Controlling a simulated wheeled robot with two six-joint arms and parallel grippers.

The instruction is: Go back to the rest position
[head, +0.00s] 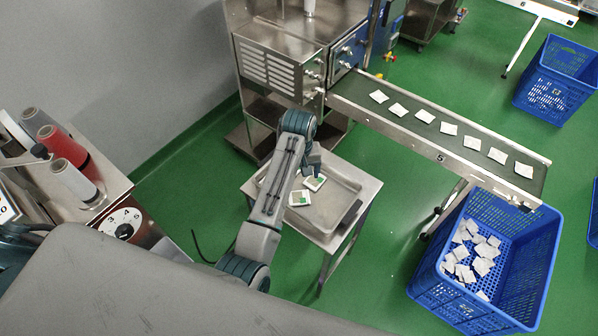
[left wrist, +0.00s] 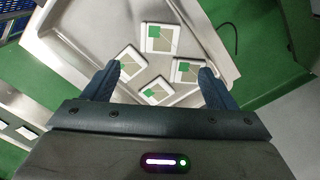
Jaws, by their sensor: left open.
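My left arm reaches out over a steel tray table in the head view. The left gripper (head: 311,164) is above the tray (head: 342,196), with white-and-green packets near it. In the left wrist view the left gripper (left wrist: 160,85) is open, its two dark fingers wide apart. Several square packets with green corners, such as one packet (left wrist: 160,38), lie in the tray (left wrist: 75,47) beyond and between the fingers. Nothing is visibly held. A packet (head: 299,198) also shows beside my arm in the head view. My right gripper is not in view.
A conveyor (head: 408,118) with several white sachets runs behind the tray from a steel machine (head: 270,67). A blue crate (head: 425,283) with sachets stands at right, another blue crate (head: 556,80) farther back. Thread-like spools (head: 72,181) stand at left. Green floor is clear around the table.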

